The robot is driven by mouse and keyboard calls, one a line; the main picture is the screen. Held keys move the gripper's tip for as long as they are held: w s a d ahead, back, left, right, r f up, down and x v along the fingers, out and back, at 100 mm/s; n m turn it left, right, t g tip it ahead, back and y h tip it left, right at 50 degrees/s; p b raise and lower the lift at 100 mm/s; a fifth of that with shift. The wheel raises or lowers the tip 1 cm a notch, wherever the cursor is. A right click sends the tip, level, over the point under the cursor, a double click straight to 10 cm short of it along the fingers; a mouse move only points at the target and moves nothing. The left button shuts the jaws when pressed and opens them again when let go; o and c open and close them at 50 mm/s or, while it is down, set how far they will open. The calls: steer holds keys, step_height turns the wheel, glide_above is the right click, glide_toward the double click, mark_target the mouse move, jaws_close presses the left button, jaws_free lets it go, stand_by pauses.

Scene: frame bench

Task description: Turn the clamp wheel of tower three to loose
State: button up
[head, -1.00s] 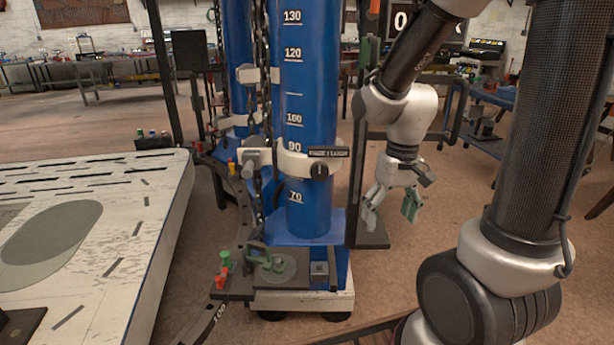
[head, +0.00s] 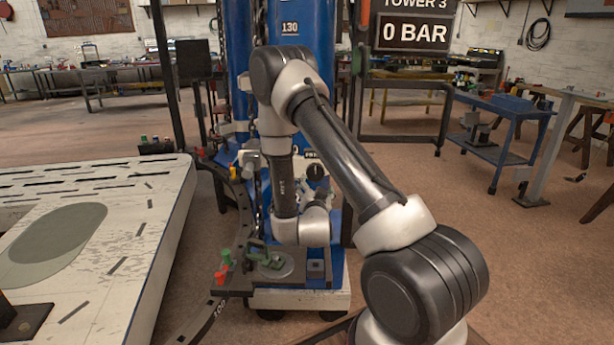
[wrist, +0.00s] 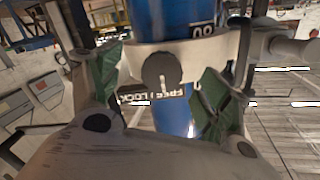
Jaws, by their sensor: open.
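The clamp wheel (wrist: 157,71) is a dark round knob on the white collar (wrist: 207,47) around a blue column. It has a pale pointer mark and a FREE | LOCK label (wrist: 172,95) beside it. In the head view the wheel (head: 316,171) shows just above my wrist, with its label partly covered. My gripper (wrist: 158,88) is open and empty. Its green-padded fingers stand on either side of the wheel in the wrist view; I cannot tell how deep they reach. In the head view my arm hides most of the gripper and the collar.
A grey cylindrical part (wrist: 290,46) juts from the collar near one finger. Chains hang beside the blue column (head: 292,32). A sign (head: 414,32) reads TOWER 3, 0 BAR.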

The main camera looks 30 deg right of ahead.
mark_target(315, 175)
steer(key=shift+w+d+r+t, duration=0.1)
steer(key=shift+w+r+t, duration=0.25)
steer(key=shift+r, duration=0.5)
steer(key=x, duration=0.7)
steer(key=shift+d, duration=0.15)
steer(key=c, duration=1)
